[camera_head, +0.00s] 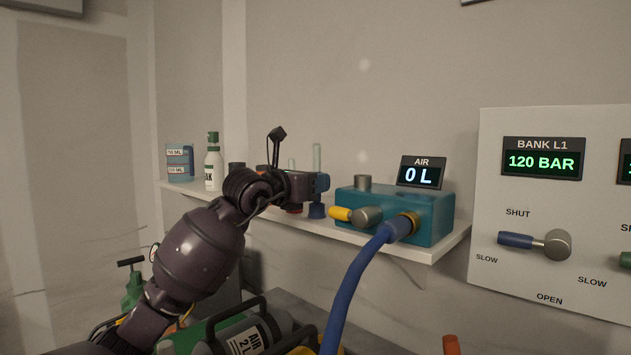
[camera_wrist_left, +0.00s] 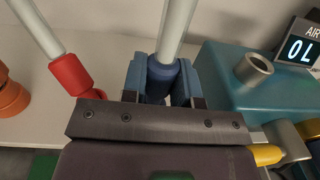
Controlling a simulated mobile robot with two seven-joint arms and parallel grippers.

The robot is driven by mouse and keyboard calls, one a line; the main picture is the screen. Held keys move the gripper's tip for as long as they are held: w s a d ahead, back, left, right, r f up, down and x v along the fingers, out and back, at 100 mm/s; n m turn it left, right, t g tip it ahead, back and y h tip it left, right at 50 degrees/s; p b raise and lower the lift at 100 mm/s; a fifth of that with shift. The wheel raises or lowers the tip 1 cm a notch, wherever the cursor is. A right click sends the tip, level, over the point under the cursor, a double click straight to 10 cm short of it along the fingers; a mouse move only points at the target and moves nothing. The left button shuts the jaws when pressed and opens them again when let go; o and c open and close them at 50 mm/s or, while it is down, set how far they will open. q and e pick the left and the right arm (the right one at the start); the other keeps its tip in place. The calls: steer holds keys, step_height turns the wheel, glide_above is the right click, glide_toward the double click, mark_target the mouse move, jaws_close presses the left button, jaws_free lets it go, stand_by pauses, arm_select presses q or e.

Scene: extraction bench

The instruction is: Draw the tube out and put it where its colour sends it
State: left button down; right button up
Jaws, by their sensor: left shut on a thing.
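A clear tube (camera_head: 317,158) stands upright with a blue lower part (camera_head: 317,211) on the shelf. My left gripper (camera_head: 320,183) is shut around it. In the left wrist view the blue collar (camera_wrist_left: 162,72) sits between the two blue fingers, with the clear tube rising above. Its lower end is hidden by the gripper. A second clear tube (camera_wrist_left: 53,25) with a red lower part (camera_wrist_left: 75,76) stands to its left, apart from the fingers. My right gripper is not in view.
A teal box (camera_head: 433,213) with a grey open-topped socket (camera_head: 362,182), yellow-handled valve (camera_head: 341,214) and blue hose (camera_head: 352,285) stands close right. The AIR display (camera_head: 422,173) reads 0 L.

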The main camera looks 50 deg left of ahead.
arm_select(q)
steer(key=shift+f, duration=0.55)
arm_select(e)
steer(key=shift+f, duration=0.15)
arm_select(q)
steer(key=shift+f, duration=0.25)
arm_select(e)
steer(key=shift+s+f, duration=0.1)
arm_select(q)
steer(key=shift+f, duration=0.25)
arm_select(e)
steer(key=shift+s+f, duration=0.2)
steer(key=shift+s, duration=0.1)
arm_select(q)
steer(key=shift+f, duration=0.2)
steer(key=c, duration=1.3)
jaws_free()
steer(key=shift+b, duration=0.3)
steer(key=shift+c, duration=0.2)
steer(key=o, duration=0.5)
steer(key=shift+o, duration=0.2)
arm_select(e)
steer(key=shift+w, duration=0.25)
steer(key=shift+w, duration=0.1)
